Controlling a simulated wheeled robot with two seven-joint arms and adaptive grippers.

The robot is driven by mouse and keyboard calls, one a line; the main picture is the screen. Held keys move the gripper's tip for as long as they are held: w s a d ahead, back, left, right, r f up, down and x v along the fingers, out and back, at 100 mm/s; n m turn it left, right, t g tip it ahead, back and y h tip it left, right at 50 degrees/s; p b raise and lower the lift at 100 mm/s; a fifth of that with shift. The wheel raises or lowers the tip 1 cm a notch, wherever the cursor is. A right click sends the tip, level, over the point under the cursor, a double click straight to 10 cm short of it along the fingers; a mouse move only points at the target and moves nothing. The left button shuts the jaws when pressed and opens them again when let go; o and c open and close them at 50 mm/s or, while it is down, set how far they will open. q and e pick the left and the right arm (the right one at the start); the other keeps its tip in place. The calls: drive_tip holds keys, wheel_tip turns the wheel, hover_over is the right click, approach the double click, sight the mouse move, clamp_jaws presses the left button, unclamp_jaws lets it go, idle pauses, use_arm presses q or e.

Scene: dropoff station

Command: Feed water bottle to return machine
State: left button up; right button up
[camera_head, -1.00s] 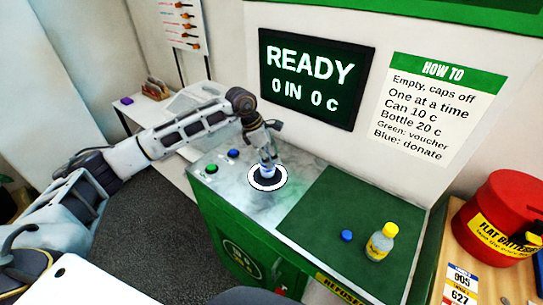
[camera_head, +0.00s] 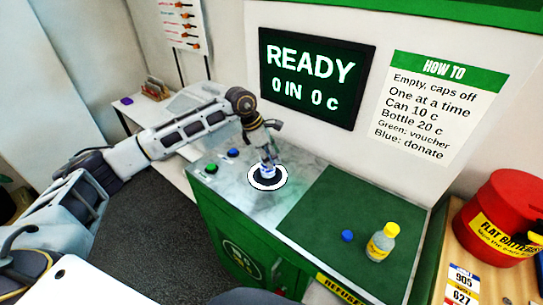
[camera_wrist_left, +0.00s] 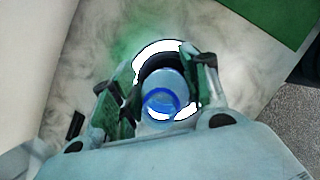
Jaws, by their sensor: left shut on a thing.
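My left gripper (camera_head: 268,160) is over the round, white-rimmed intake hole (camera_head: 256,184) in the return machine's marble top. It is shut on a clear bottle with a blue ring, the water bottle (camera_wrist_left: 162,103), seen end-on between the fingers in the left wrist view. The bottle's lower part is at or inside the dark hole; how deep is hidden. The machine's screen (camera_head: 311,78) reads READY, 0 IN, 0 c. A blue cap (camera_head: 347,236) lies on the green mat. My right gripper is not in view.
A bottle with a yellow cap and label (camera_head: 381,243) stands on the green mat (camera_head: 330,205). A green button (camera_head: 211,169) and a blue button (camera_head: 232,153) sit left of the hole. A red battery container (camera_head: 500,215) stands at the right.

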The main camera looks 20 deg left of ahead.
use_arm(q)
drive_tip(key=shift+f+b, duration=0.3)
drive_tip(key=shift+b, duration=0.35)
idle(1.4)
drive_tip(key=shift+f+b, duration=0.9)
drive_tip(key=shift+b, duration=0.3)
idle(2.1)
drive_tip(key=shift+f+b, duration=1.4)
drive_tip(key=shift+f, duration=0.3)
idle(1.0)
